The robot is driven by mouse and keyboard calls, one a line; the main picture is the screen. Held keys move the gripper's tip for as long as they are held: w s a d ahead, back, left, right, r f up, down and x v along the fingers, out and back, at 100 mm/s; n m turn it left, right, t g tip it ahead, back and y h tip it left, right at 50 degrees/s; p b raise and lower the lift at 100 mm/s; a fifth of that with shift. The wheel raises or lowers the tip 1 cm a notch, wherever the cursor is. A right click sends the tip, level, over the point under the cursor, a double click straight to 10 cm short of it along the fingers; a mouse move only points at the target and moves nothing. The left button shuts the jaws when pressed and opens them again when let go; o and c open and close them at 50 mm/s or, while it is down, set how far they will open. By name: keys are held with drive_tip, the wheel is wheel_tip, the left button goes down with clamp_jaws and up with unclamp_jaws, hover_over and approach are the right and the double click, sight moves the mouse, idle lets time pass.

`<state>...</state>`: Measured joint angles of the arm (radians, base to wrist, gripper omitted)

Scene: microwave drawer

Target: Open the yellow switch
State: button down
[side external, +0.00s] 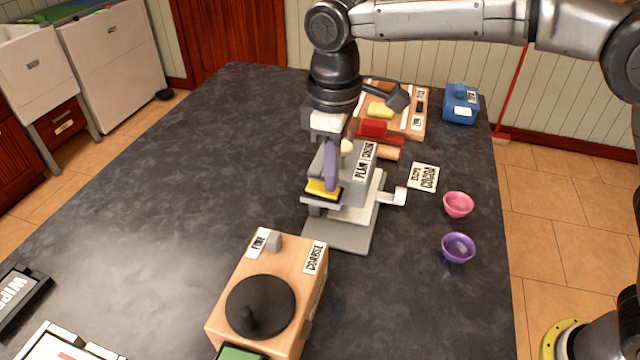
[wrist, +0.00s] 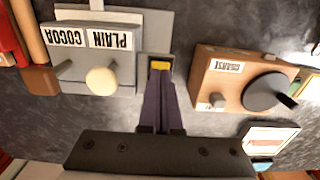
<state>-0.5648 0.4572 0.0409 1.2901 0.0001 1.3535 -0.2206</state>
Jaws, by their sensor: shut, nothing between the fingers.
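The yellow switch (side external: 320,188) sits on a dark plate at the front of a grey machine (side external: 355,192) labelled plain and cocoa. My gripper (side external: 331,182) points down with its purple fingers together and nothing between them. Its tips are right at the yellow switch, at or just above it; I cannot tell whether they touch. In the wrist view, a small part of the yellow switch (wrist: 160,66) shows just beyond the fingertips (wrist: 160,78), and the fingers hide the rest.
A wooden grinder (side external: 265,295) with a black crank stands in front. Pink (side external: 458,204) and purple (side external: 458,247) bowls are at right. A wooden board (side external: 413,125) with a yellow block (side external: 380,110) and a blue box (side external: 460,104) are behind.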

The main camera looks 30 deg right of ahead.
wheel_tip(320, 180, up, 6)
drive_tip(key=shift+r, duration=0.25)
idle(0.5)
drive_tip(key=s+d+r+m+t, duration=0.2)
drive_tip(key=s+d+r, duration=0.3)
drive_tip(key=d, duration=0.4)
drive_tip(key=s+d+r+m+t, duration=0.1)
drive_tip(key=s+d+r+m, duration=0.1)
drive_tip(key=s+d+r, duration=0.5)
drive_tip(key=s+d+f+m+t, duration=0.2)
drive_tip(key=s+d+f+m, duration=0.1)
drive_tip(key=s+d+f, duration=0.55)
drive_tip(key=s+d+f+m, duration=0.1)
drive_tip(key=s+f, duration=0.3)
drive_tip(key=f, duration=0.4)
drive_tip(key=shift+d+f+m+t, duration=0.2)
drive_tip(key=shift+f+m+t, duration=0.1)
drive_tip(key=shift+f+m, duration=0.15)
